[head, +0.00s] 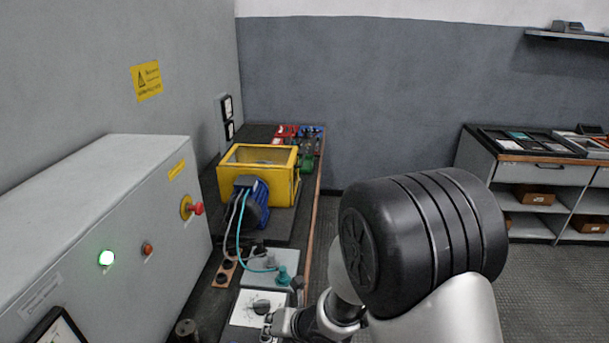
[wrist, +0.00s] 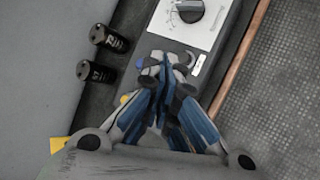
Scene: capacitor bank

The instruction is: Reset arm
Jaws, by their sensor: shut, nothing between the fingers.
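My gripper (wrist: 165,68) is shut and empty in the wrist view, its blue-and-grey fingers together over the bench beside a white panel with a black knob (wrist: 190,10). In the head view, my gripper (head: 272,322) is small at the bottom, close to the white panel (head: 246,312) on the bench. My arm stretches in from the lower right and hides part of the floor and bench edge. I cannot tell whether the fingertips touch the panel.
A grey cabinet (head: 120,210) with a lit green lamp (head: 106,258) and a red button (head: 197,208) stands left. A yellow-framed machine (head: 258,190) is on the bench. Two black cylinders (wrist: 110,38) stand left of my fingers. Floor (wrist: 275,90) lies open right of the copper-coloured edge (wrist: 238,60).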

